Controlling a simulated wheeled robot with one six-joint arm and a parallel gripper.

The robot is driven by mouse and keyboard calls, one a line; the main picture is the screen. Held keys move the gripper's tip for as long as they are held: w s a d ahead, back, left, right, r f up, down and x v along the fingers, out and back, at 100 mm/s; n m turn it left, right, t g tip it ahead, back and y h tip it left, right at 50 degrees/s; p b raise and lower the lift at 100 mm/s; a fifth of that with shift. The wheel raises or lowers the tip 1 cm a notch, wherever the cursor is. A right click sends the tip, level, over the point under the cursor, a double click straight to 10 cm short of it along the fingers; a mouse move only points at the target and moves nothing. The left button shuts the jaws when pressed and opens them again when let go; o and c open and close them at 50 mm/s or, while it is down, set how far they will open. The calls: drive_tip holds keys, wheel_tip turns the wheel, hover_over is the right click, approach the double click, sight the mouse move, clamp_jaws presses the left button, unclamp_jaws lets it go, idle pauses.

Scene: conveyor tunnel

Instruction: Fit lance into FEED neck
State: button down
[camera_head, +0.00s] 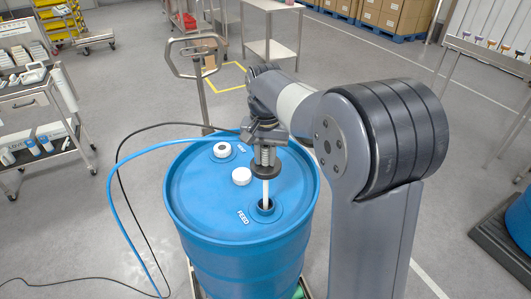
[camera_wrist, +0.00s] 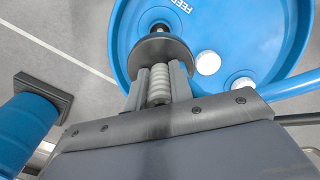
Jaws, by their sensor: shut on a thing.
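The lance (camera_head: 265,189) is a white tube with a dark round collar and a ribbed grip. My gripper (camera_head: 265,152) is shut on the ribbed grip, which shows between the fingers in the wrist view (camera_wrist: 160,85). The lance hangs about upright over the blue drum (camera_head: 195,205). Its lower end overlaps the dark opening of the FEED neck (camera_head: 255,212); I cannot tell how deep it sits. The collar (camera_wrist: 158,50) is above the neck with white tube showing between.
A blue hose (camera_head: 122,215) and a black cable (camera_head: 120,160) loop left of the drum. A hand cart (camera_head: 197,70) stands behind. Another blue drum (camera_head: 520,220) is at right.

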sight(266, 194)
drive_tip(key=shift+f, duration=0.15)
drive_tip(key=shift+f+b, duration=4.35)
drive_tip(key=shift+f, duration=3.1)
drive_tip(key=shift+r, duration=0.1)
drive_tip(key=c, duration=1.2)
unclamp_jaws()
drive_tip(key=shift+o, duration=0.2)
wheel_tip(266, 194, up, 11)
drive_tip(key=shift+s+f+p, duration=0.1)
drive_tip(key=shift+p, duration=0.2)
